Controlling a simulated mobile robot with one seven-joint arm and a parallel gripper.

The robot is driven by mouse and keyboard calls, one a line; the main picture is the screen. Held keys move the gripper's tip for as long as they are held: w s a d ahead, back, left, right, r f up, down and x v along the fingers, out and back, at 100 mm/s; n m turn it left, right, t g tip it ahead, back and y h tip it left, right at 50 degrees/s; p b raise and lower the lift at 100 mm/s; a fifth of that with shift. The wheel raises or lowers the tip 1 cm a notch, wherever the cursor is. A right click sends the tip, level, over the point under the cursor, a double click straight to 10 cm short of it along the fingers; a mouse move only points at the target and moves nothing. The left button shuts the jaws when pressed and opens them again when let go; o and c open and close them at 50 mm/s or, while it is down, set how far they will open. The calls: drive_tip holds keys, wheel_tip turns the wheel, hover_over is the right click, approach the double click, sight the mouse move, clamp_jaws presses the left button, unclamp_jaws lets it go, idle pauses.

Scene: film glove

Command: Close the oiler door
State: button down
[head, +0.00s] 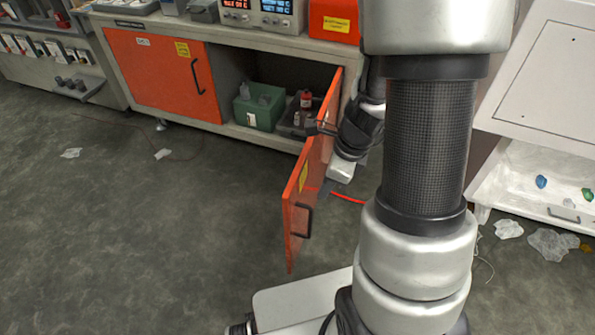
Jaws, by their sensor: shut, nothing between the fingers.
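The orange oiler door (302,196) stands wide open. It is hinged at the right side of the cabinet opening and swings out over the floor towards me. Its black handle (306,222) is near the free edge, on the face turned to the right. My gripper (313,128) is shut and empty at the top edge of the door, about midway along it. My wrist is on the right side of the door. Whether the fingers touch the door I cannot tell.
The open cabinet holds a green bin (257,110) and a red bottle (306,99). The left orange door (150,77) is closed. Clear floor lies left of the open door. A white cabinet (545,75) stands at right, with crumpled plastic (550,243) on the floor.

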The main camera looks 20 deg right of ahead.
drive_tip(key=w+a+f+b, duration=0.3)
drive_tip(key=a+f+b, duration=0.1)
drive_tip(key=f, duration=0.5)
drive_tip(key=shift+w+a, duration=0.2)
drive_tip(key=shift+a, duration=0.45)
